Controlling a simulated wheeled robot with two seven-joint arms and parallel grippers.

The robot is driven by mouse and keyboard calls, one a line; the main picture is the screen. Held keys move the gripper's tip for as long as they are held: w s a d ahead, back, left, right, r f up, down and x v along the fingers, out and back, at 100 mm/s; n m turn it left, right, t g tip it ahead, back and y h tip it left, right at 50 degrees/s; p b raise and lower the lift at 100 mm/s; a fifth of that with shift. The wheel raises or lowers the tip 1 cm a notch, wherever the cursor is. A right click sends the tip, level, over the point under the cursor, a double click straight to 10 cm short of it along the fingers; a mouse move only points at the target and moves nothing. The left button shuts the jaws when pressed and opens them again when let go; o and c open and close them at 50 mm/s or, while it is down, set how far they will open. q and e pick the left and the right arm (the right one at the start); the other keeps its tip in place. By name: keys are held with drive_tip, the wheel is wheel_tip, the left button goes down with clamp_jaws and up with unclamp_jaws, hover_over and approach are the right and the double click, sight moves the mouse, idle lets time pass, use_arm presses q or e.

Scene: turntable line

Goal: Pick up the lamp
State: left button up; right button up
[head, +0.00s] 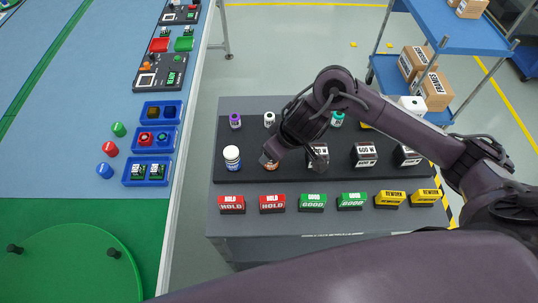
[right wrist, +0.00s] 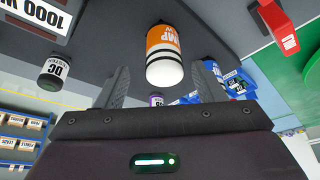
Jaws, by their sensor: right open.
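The lamp (right wrist: 170,52) is a cylinder with an orange lettered label, a black band and a white end. In the right wrist view it stands ahead of and between the tips of my open right gripper (right wrist: 161,76), with gaps on both sides. In the head view the right gripper (head: 268,158) is low over the dark board, and only a little orange of the lamp (head: 271,167) shows under it; the rest is hidden. I cannot tell how deep the lamp sits between the fingers. My left gripper is not in view.
A white bottle with a blue band (head: 232,157) stands close left of the lamp. A black-and-white box (head: 318,156) stands to its right. Red HOLD blocks (head: 272,203) sit in front, beside green and yellow ones. A workbench with blue trays (head: 149,171) is at left.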

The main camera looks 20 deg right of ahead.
drive_tip(key=x, duration=0.3)
drive_tip(key=shift+s+a+f, duration=0.15)
drive_tip(key=shift+s+f, duration=0.15)
drive_tip(key=shift+b+x, duration=0.3)
drive_tip(key=shift+x, duration=0.8)
drive_tip(key=shift+w+f, duration=0.15)
drive_tip(key=shift+w, duration=0.1)
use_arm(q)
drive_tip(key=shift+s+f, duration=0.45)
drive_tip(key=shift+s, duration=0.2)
use_arm(e)
drive_tip(key=c, duration=1.1)
drive_tip(key=shift+r, duration=0.2)
drive_tip(key=shift+c, duration=0.2)
